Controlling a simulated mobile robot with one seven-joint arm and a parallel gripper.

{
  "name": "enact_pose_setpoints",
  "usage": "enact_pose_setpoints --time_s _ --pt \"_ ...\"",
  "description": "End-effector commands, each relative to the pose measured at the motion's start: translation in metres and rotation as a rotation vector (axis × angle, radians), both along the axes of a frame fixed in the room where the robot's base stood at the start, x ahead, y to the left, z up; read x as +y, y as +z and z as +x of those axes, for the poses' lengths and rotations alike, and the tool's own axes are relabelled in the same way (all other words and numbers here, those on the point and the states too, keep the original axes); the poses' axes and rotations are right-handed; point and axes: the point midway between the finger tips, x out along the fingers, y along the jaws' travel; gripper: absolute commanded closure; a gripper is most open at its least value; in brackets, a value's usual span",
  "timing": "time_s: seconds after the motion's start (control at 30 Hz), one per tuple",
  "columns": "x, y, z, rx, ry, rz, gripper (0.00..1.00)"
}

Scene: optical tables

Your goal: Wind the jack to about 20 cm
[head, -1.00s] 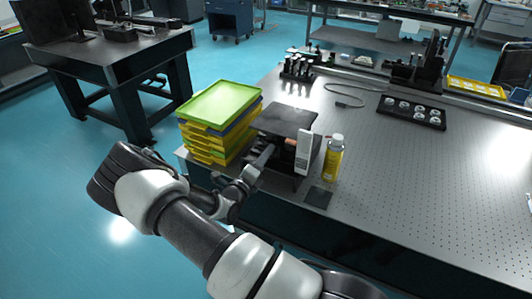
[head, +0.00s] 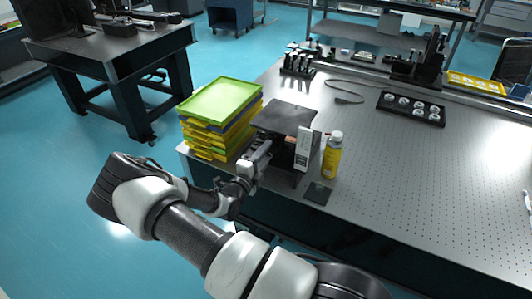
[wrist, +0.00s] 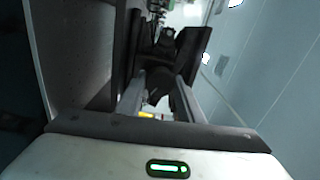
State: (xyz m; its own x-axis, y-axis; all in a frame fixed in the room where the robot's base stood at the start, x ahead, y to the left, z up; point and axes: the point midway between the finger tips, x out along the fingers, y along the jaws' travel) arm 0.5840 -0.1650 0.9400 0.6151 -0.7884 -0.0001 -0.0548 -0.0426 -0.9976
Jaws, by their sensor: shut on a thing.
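The jack has a dark, flat top plate (head: 284,117) and stands near the front edge of the optical table, its plate raised above the tabletop. A white upright scale (head: 307,150) with dark marks stands at its right front; I cannot read its value. My gripper (head: 263,153) is at the jack's front left side, below the plate. In the wrist view my gripper's two fingers (wrist: 160,100) are shut on a dark knob (wrist: 165,72) of the jack. Most of the jack's mechanism is hidden by the plate and my gripper.
A stack of yellow and green trays (head: 221,101) stands close on the jack's left. A yellow bottle (head: 332,158) stands close on its right, with a small dark plate (head: 318,193) in front. The perforated tabletop (head: 400,175) further right is mostly clear.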

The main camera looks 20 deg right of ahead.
Motion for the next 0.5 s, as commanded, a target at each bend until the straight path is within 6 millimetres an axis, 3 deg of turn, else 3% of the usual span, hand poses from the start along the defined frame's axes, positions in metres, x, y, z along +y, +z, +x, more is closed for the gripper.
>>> enact_pose_setpoints --time_s 0.27,0.3,0.4,0.5 --pt "-0.0001 -0.0007 -0.0006 0.001 -0.001 0.001 0.89" --pt "-0.0001 -0.0007 -0.0006 0.001 -0.001 0.001 0.61" --pt "-0.0001 -0.0006 -0.0005 0.000 -0.001 0.001 0.47" --pt "0.0000 -0.0004 -0.0004 0.000 -0.001 0.001 0.47"
